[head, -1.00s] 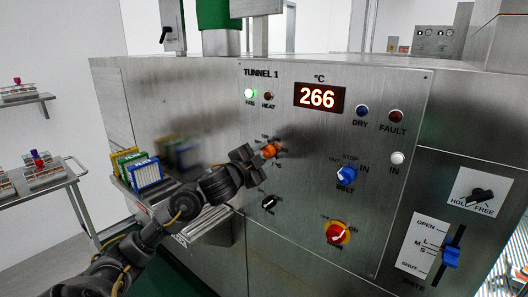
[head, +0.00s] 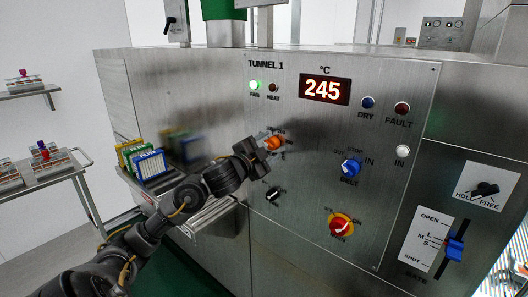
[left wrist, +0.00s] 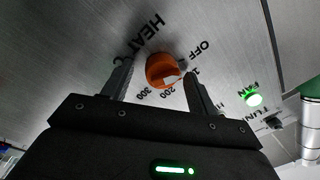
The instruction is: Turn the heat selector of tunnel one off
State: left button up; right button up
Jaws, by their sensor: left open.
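The heat selector is an orange knob (head: 274,142) on the steel front panel under the TUNNEL 1 heading. In the left wrist view the knob (left wrist: 163,70) has OFF, 200 and 300 printed around it and HEAT above left. A pale mark shows on its lower right side, toward the printing between 200 and OFF; its exact setting is hard to tell. My left gripper (head: 264,151) is at the panel by the knob. In the wrist view the open fingers (left wrist: 158,66) stand on either side of the knob, with visible gaps. The right gripper is not in view.
The display (head: 325,90) reads 245. The green fan lamp (head: 253,85) is lit; the heat lamp (head: 272,87) looks dark. A black knob (head: 273,193) lies below the selector, a blue belt knob (head: 350,168) to its right, a red-and-yellow switch (head: 341,225) lower right.

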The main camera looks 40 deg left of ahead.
pick_arm(q)
jog(key=s+b, duration=0.1)
jog(key=s, duration=0.9)
jog(key=shift+s+d+f+b, duration=0.3)
jog(key=shift+d+b, duration=0.05)
jog(key=shift+d, duration=0.1)
